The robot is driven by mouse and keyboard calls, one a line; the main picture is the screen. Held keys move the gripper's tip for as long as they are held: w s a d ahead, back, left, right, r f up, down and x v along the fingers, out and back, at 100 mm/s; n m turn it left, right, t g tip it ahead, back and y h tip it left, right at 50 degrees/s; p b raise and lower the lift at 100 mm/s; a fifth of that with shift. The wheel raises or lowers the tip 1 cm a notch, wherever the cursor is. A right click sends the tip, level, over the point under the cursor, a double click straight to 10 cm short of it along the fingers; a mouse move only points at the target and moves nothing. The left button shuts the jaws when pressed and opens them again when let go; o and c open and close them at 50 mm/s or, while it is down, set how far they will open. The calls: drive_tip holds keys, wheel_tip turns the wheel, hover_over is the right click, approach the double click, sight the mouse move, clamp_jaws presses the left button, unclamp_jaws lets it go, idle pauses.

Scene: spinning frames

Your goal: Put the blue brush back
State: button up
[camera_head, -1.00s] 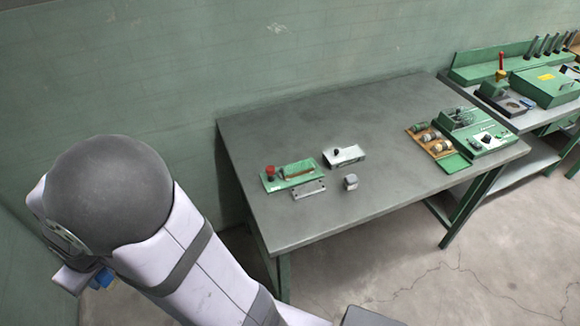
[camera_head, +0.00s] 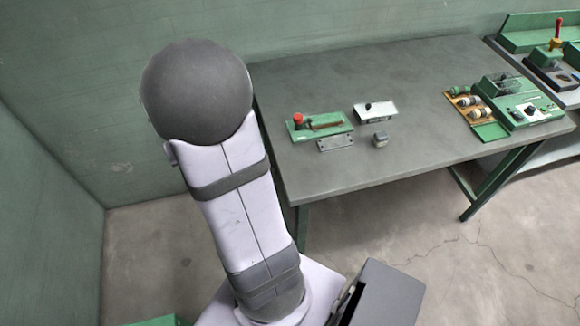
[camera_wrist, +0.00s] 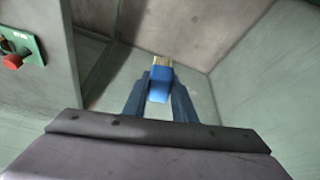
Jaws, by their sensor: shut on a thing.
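In the wrist view my gripper (camera_wrist: 160,100) is shut on the blue brush (camera_wrist: 159,84). The brush has a blue body and a pale tan end pointing away from me. It is held in the air, with wall and floor behind it. In the head view my gripper and the brush are hidden behind my own arm.
The grey table (camera_head: 340,85) carries a green panel with a red knob (camera_head: 320,126), a white block (camera_head: 376,111), a small metal plate (camera_head: 335,143) and a small grey block (camera_head: 380,139). A green box and a wooden rack (camera_head: 465,103) stand farther right. Much of the tabletop is bare.

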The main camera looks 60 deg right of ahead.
drive_tip(key=s+d+f+m+g+h+b, duration=0.1)
drive_tip(key=s+d+m, duration=0.2)
drive_tip(key=s+d, duration=0.4)
drive_tip(key=s+d+f+m+b, duration=0.1)
drive_tip(key=s+d+m+b, duration=0.1)
drive_tip(key=s+d, duration=0.5)
drive_tip(key=s+d+r+m+g+h+b, duration=0.1)
drive_tip(key=s+d+r+m+g, duration=0.1)
drive_tip(key=s+d+m, duration=0.4)
drive_tip(key=s+d+g, duration=0.1)
drive_tip(key=s+d, duration=0.3)
drive_tip(key=s, duration=0.3)
drive_tip(key=shift+s+r+m, duration=0.3)
drive_tip(key=shift+m, duration=0.1)
drive_tip(key=shift+f, duration=0.1)
drive_tip(key=shift+f+p, duration=0.3)
drive_tip(key=shift+f, duration=4.6)
